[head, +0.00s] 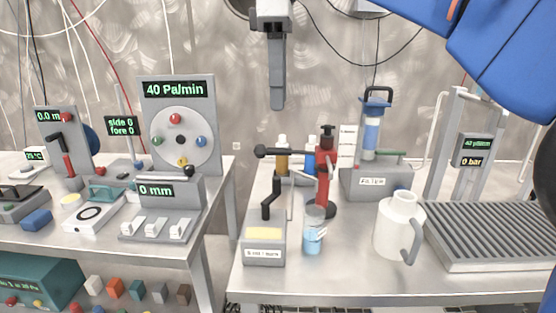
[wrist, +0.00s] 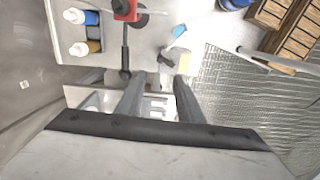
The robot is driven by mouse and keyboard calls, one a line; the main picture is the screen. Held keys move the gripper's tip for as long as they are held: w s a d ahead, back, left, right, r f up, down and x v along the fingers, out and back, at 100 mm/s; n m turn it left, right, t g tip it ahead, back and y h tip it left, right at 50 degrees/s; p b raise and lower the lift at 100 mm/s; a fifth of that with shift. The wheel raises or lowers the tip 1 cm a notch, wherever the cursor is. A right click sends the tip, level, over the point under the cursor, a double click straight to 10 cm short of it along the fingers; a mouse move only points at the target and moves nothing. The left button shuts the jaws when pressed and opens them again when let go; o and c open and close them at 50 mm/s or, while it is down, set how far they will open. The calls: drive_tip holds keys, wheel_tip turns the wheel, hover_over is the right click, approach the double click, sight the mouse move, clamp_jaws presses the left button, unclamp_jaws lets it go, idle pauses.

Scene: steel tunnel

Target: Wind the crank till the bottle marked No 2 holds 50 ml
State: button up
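A black crank (head: 270,198) rises from a small grey box (head: 264,250) with a pale yellow top at the front left of the right bench. I cannot read any No 2 mark or level. My gripper (head: 278,104) hangs empty above and behind the bench. In the wrist view its fingers (wrist: 158,82) are apart.
A red stand (head: 325,168) with a long black side lever rises beside the vessel. A white jug (head: 398,228), a filter unit (head: 376,180) and a ribbed tray (head: 490,235) fill the right. A gap separates the left bench (head: 212,215).

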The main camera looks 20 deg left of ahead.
sight(277, 177)
wheel_tip(277, 177, down, 17)
drive_tip(key=shift+a+r, duration=0.1)
drive_tip(key=shift+a, duration=0.05)
idle(0.6)
clamp_jaws()
